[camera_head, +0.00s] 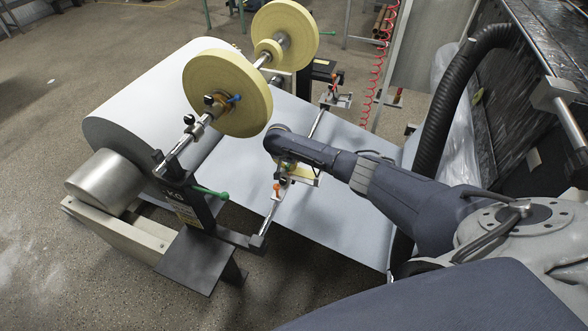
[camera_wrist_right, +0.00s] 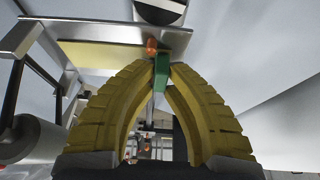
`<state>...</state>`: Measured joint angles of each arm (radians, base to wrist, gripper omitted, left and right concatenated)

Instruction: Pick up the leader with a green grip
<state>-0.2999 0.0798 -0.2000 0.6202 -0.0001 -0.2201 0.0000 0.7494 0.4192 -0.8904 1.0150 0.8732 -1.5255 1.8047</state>
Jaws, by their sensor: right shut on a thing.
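The green grip (camera_wrist_right: 161,74) of the leader shows in the right wrist view, between the tips of my right gripper's yellow fingers (camera_wrist_right: 160,78). The fingers arch together and are shut on it. An orange knob (camera_wrist_right: 151,46) sits just above the grip, beside a metal plate with a pale yellow underside (camera_wrist_right: 110,54). In the head view my right gripper (camera_head: 286,166) is over the cross bar, above the white sheet, and my wrist mostly hides its fingers and the green grip. My left gripper is not in view.
A large white paper roll (camera_head: 150,95) lies at left, with yellow tape rolls (camera_head: 228,92) on a shaft above it. A metal cross bar (camera_head: 272,208) runs over the white sheet (camera_head: 335,215). A black hose (camera_head: 450,100) stands at right. A green lever (camera_head: 210,192) projects at the near stand.

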